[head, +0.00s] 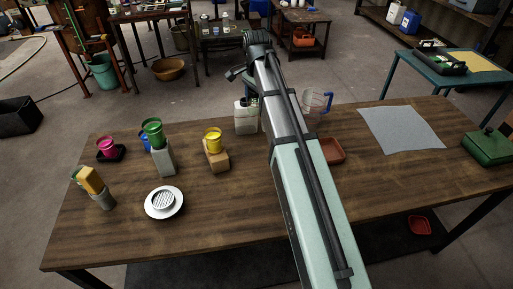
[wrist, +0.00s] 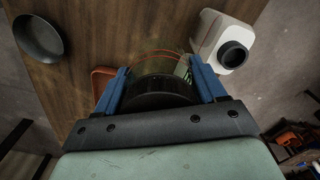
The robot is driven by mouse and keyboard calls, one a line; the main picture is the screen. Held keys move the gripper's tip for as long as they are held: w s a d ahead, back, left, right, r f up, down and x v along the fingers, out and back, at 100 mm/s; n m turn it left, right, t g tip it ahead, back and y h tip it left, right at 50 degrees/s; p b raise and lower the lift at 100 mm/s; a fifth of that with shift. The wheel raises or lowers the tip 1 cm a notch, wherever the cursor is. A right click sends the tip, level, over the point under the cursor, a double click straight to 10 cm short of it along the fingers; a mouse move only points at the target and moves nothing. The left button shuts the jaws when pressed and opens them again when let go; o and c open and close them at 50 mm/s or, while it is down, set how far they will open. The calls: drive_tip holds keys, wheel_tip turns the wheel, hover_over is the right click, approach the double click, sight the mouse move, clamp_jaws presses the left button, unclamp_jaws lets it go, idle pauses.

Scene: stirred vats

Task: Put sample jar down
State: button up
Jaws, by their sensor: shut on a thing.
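The sample jar (wrist: 160,92) shows in the wrist view, with a black lid towards me and a clear body with a red line beyond it. My gripper (wrist: 161,74) is shut on it, with one blue finger at each side. The wooden bench top (wrist: 95,35) shows beyond the jar. I cannot tell whether the jar touches the bench. In the head view my own arm hides the jar and the fingers.
A white container with a black cap (wrist: 220,40) stands close right of the jar. A red tray (head: 332,152), a clear jug with a blue handle (head: 318,102) and a grey sheet (head: 402,129) are on the bench (head: 225,211). Coloured cups on blocks and a white dish (head: 164,202) stand left.

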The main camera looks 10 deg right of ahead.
wheel_tip(320, 180, down, 18)
drive_tip(key=shift+f, duration=0.1)
idle(0.9)
drive_tip(key=shift+f, duration=0.15)
drive_tip(key=o, duration=1)
drive_tip(key=shift+o, duration=0.2)
wheel_tip(320, 180, up, 12)
idle(0.4)
